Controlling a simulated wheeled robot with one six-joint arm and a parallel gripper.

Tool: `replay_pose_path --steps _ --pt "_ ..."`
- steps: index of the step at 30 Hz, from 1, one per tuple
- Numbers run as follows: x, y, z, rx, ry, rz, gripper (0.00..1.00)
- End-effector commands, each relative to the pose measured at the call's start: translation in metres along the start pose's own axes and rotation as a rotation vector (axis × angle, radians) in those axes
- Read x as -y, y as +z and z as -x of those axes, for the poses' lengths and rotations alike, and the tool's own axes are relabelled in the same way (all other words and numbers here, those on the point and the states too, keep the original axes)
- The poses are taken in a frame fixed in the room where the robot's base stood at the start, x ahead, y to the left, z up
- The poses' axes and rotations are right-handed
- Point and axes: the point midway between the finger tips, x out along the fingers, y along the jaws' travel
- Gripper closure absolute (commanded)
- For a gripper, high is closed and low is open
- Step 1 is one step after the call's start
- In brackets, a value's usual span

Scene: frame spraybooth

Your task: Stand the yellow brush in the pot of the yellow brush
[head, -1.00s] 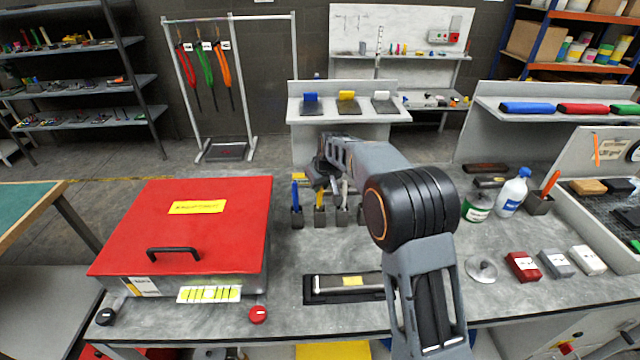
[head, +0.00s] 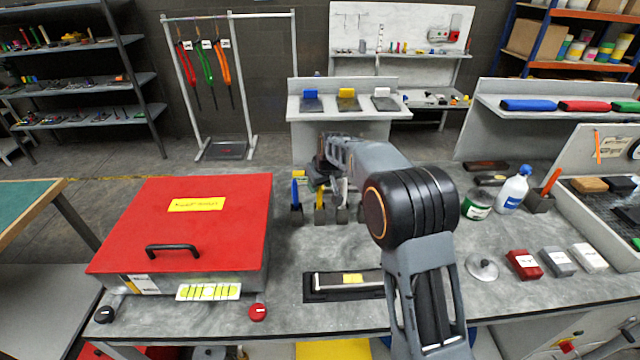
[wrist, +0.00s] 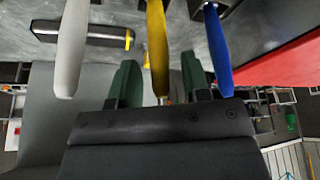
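The yellow brush (head: 319,198) stands upright in a small dark pot (head: 319,216) at the back middle of the bench, between the blue brush and the white brush. My gripper (head: 318,183) is at its upper end and hides part of it in the head view. In the wrist view the yellow handle (wrist: 156,45) runs between the two green fingers of my gripper (wrist: 160,85). A gap shows on each side of the handle, so the fingers look open around it. The pot's inside is hidden.
The blue brush (head: 295,193) and its pot stand close on the left, the white brush (wrist: 72,45) close on the other side. A red-lidded box (head: 190,225) is further left. A black tray with a metal bar (head: 345,283) lies in front. Bench space between is clear.

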Motion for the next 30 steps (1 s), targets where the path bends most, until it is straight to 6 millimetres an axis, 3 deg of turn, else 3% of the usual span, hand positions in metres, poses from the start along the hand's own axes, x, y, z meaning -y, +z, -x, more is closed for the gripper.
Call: replay_pose_path --steps 8,13,30 --pt "0.000 0.000 0.000 0.000 0.000 0.000 0.51" --pt "0.000 0.000 0.011 -0.003 0.001 0.000 0.51" --pt "0.000 0.000 0.117 -0.003 0.001 0.000 0.51"
